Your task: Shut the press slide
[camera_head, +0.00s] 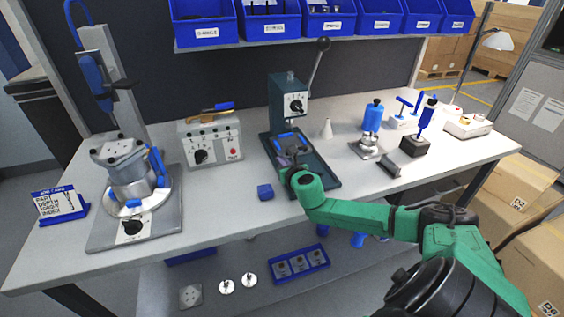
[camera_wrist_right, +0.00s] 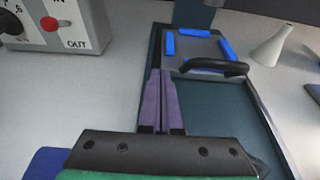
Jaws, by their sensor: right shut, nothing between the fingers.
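The dark green press (camera_head: 289,105) stands on its base plate at the middle of the bench, with a dial and a lever on top. Its grey slide (camera_head: 290,139) has blue pads, and in the wrist view the slide (camera_wrist_right: 203,48) carries a black bar handle (camera_wrist_right: 215,67) on its near edge. My right gripper (camera_head: 287,161) is over the near part of the base, in front of the slide. In the wrist view its purple fingers (camera_wrist_right: 160,73) are shut and empty, with tips beside the handle's left end. I cannot tell whether they touch it. My left gripper is not in view.
A control box (camera_head: 210,140) with a red button stands left of the press. A blue block (camera_head: 265,191) lies near the front edge. A white cone (camera_head: 327,128) and a metal fixture with a blue top (camera_head: 372,118) stand to the right.

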